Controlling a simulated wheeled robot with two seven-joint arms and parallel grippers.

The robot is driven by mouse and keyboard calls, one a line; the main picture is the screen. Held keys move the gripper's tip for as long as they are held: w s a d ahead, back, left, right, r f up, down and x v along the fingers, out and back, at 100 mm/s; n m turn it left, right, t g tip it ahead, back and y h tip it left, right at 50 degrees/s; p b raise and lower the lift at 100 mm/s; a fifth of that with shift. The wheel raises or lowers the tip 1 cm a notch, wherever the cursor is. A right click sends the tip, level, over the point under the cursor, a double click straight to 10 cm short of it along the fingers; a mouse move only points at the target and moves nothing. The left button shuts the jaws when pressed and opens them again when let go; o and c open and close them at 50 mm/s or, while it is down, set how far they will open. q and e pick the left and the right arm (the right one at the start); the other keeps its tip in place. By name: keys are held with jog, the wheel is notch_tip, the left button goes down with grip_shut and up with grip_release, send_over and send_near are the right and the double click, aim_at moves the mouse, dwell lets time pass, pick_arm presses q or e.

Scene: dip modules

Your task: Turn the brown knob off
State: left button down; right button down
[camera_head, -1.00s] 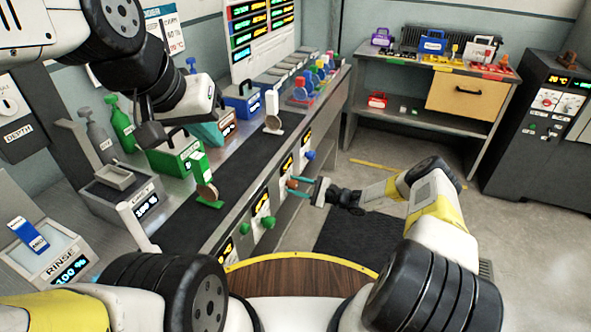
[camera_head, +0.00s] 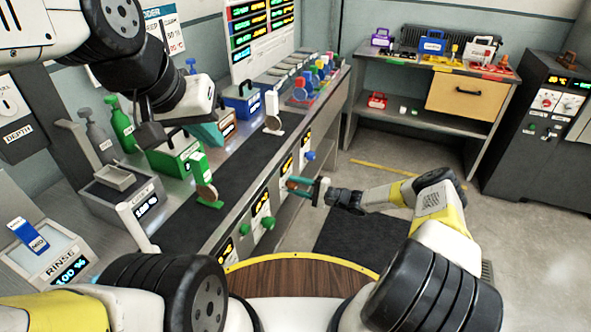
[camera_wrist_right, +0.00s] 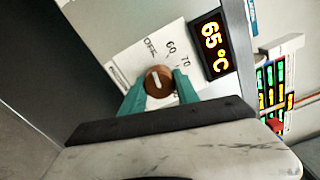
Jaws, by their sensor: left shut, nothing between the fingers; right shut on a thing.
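The brown knob (camera_wrist_right: 159,82) sits on a white dial plate (camera_wrist_right: 150,52) marked "OFF", "60" and "70", next to a display (camera_wrist_right: 211,43) reading 65 °C. Its white pointer line shows on its face. My right gripper (camera_wrist_right: 159,88) has its teal fingers on either side of the knob and is shut on it. In the head view the right gripper (camera_head: 299,186) reaches the front panel of the bench, and the knob (camera_head: 292,184) shows small at its fingertips. My left gripper (camera_head: 149,134) hangs over the left part of the bench, shut and empty.
Green knobs (camera_head: 268,222) and a blue knob (camera_head: 310,155) stick out of the same front panel. Green and blue boxes, bottles and stands crowd the bench top near my left arm. The floor to the right is open.

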dwell(0.4)
jog(key=c, duration=0.9)
grip_release()
jog(key=v, duration=0.8)
